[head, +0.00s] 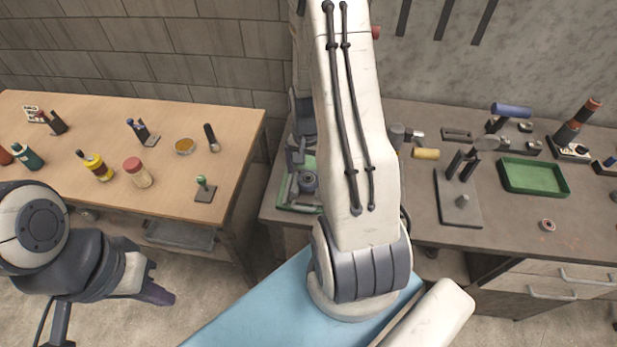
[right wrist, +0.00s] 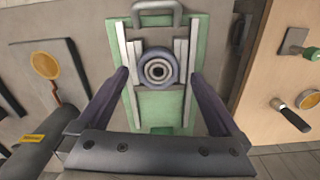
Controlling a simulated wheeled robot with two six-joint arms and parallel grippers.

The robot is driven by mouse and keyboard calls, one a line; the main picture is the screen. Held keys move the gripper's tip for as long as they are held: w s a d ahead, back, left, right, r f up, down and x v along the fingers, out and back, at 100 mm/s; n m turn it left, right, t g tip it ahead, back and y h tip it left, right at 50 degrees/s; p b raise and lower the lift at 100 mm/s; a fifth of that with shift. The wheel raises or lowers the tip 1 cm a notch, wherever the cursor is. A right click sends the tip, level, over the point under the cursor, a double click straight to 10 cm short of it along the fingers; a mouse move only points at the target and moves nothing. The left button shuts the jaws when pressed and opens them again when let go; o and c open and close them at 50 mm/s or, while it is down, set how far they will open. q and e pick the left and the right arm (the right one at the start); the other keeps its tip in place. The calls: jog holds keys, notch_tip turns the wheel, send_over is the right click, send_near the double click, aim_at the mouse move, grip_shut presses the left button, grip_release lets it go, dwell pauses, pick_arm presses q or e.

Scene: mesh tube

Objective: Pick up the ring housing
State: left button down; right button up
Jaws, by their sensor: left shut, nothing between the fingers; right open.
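The ring housing (right wrist: 158,70) is a round blue-grey ring with a dark centre, seen from above in the right wrist view. It sits on a green plate (right wrist: 150,22) between two pale rails. In the head view the ring housing (head: 307,182) shows at the left end of the grey bench, just beside my right arm. My right gripper (right wrist: 160,78) is open, its fingers on either side of the ring housing in the picture; I see no contact. My left gripper (head: 163,296) is shut and empty, low at the left over the floor.
The grey bench (head: 420,213) also holds a green tray (head: 534,177), a black stand (head: 458,198) and several tools. A wooden table (head: 100,120) with bottles and small tools stands at the left. My right arm hides part of the bench.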

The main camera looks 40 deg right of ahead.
aim_at(308, 176)
jog(key=shift+d+f+p, duration=0.1)
jog(key=shift+f+p, duration=0.25)
jog(key=shift+f, duration=1.25)
grip_shut()
jog(key=shift+r, duration=0.2)
